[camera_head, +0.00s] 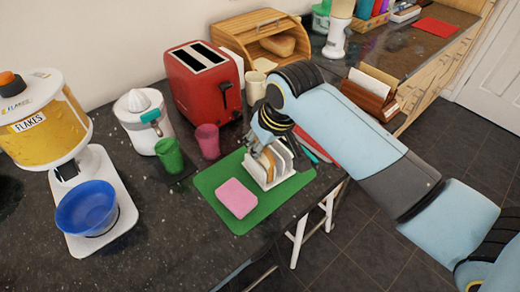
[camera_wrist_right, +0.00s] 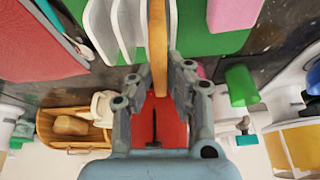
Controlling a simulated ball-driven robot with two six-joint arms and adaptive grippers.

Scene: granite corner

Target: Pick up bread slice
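A bread slice (camera_head: 267,163) with a tan crust stands upright in a white toast rack (camera_head: 284,171) on a green mat. In the right wrist view the slice (camera_wrist_right: 158,45) is seen edge-on, beside the rack's white dividers (camera_wrist_right: 132,30). My right gripper (camera_head: 262,142) is just above the rack, partly hiding the slice in the head view. In the wrist view its fingers (camera_wrist_right: 156,85) are apart, one on each side of the slice's near end. A gap shows at the left finger; contact at the right one cannot be told. My left gripper is not in view.
A pink sponge (camera_head: 237,198) lies on the green mat (camera_head: 212,182). A red toaster (camera_head: 204,86), pink cup (camera_head: 207,141), green cup (camera_head: 169,155) and white juicer (camera_head: 140,120) stand close behind. A blue bowl (camera_head: 87,207) is left. The front counter is clear.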

